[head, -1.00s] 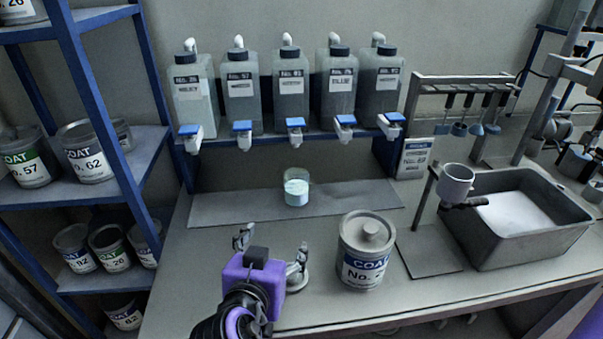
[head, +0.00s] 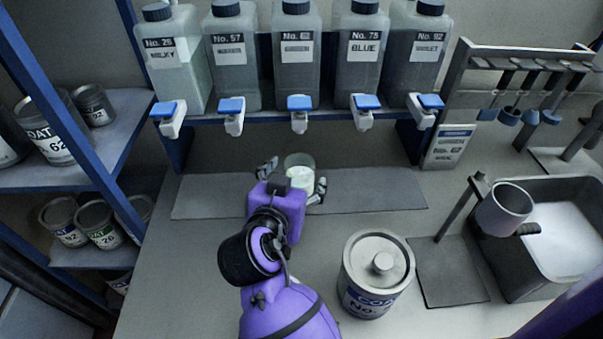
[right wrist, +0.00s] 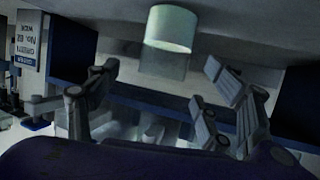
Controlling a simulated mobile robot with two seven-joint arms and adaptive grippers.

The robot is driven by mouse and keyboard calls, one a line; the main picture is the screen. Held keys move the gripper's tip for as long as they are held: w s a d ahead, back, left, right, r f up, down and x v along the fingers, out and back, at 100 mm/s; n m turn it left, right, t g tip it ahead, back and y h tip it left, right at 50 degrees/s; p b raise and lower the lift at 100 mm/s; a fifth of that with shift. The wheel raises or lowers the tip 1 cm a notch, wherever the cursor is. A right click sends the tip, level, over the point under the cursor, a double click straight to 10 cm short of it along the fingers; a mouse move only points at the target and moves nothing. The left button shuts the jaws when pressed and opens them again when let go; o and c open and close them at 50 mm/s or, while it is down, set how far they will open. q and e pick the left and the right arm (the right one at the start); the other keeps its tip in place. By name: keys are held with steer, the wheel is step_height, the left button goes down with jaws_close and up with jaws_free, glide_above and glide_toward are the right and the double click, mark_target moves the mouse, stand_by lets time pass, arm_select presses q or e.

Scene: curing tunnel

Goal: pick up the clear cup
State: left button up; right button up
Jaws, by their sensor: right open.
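The clear cup (head: 302,163) stands upright on the dark grey mat (head: 375,190) below the dispensers, with pale greenish-white contents in its lower part. My right gripper (head: 293,180) is open, its fingers spread to either side of the cup's near side in the head view. My gripper body hides part of the cup. In the right wrist view, which looks upside down, the cup (right wrist: 168,32) shows between and beyond the two open fingers (right wrist: 160,72). I see no finger touching it. My left gripper is not in view.
Several bottles with blue-topped taps (head: 299,104) hang above the mat. A lidded coat can (head: 376,272) stands right of my right arm. A cup on a stand (head: 504,208) and a grey basin (head: 508,270) are further right. Shelves with cans (head: 98,222) are at left.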

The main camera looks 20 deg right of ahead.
mark_target(303, 163)
steer(key=x, duration=0.4)
steer(key=p+x, duration=0.1)
steer(key=x, duration=0.1)
steer(key=shift+w+a+f, duration=0.15)
steer(key=shift+w+a, duration=0.05)
steer(key=shift+a, duration=0.05)
steer(key=c, duration=1.3)
steer(key=shift+c, duration=0.4)
